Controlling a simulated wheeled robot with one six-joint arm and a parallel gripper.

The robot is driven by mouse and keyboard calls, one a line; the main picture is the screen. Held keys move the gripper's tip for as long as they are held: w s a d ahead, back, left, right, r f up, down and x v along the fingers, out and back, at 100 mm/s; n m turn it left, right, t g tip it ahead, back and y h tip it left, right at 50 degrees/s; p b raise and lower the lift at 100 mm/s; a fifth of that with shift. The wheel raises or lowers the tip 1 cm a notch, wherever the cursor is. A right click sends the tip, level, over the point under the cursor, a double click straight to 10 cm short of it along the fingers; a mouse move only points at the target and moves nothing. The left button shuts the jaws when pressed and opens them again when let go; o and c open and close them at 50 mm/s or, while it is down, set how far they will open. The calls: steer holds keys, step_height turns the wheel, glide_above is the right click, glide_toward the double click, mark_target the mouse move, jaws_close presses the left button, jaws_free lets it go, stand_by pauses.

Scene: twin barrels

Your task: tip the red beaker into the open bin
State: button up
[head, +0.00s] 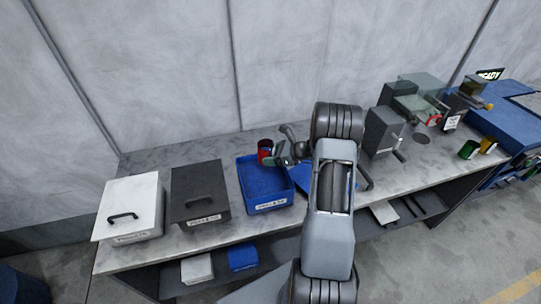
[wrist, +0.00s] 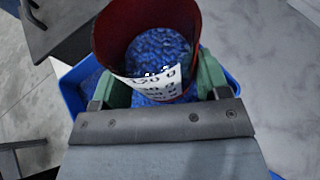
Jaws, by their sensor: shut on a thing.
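The red beaker (head: 265,147) is above the back edge of the open blue bin (head: 268,206) in the head view and looks about upright. In the wrist view the beaker (wrist: 112,35) shows its open mouth, a white scale label and blue pellets inside. My gripper (wrist: 162,80) is shut on the beaker, with a green finger on each side of it. In the head view my gripper (head: 278,154) is partly hidden by my arm. The blue bin (wrist: 72,92) shows beneath the beaker in the wrist view. Blue material lies in the bin.
A dark lidded bin (head: 199,183) and a white lidded bin (head: 130,200) stand left of the blue bin. Grey machines (head: 385,130) and a green cup (head: 469,149) stand to the right on the grey bench (head: 170,247). A wall runs behind.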

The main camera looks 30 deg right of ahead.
steer(key=shift+s+a+n, duration=0.1)
steer(key=shift+n, duration=0.2)
steer(key=shift+w+d+f+n+t+h+b, duration=0.25)
steer(key=shift+n+t+b, duration=0.2)
steer(key=shift+n, duration=0.25)
steer(key=shift+w, duration=0.1)
steer(key=shift+w+d+f+n+t+h+b, duration=0.15)
steer(key=shift+n+t+h+b, duration=0.2)
steer(key=shift+b, duration=0.5)
steer(key=shift+w+d+f+n+t+b, duration=0.1)
steer(key=shift+n+b, duration=0.35)
steer(key=shift+b, duration=0.35)
steer(key=shift+w+d+f+n+t+h+b, duration=0.15)
steer(key=shift+n+t+b, duration=0.25)
steer(key=shift+b, duration=0.6)
steer(key=shift+w+d+f+n+t+h+b, duration=0.1)
steer(key=shift+f+n+t+h+b, duration=0.1)
steer(key=shift+n+b, duration=0.6)
steer(key=shift+r+n+t+b, duration=0.3)
steer(key=shift+r+b, duration=0.1)
steer(key=shift+b, duration=0.3)
steer(key=shift+w+r+n+t+b, duration=0.1)
steer(key=shift+r+n+t+b, duration=0.25)
steer(key=shift+n+b, duration=0.25)
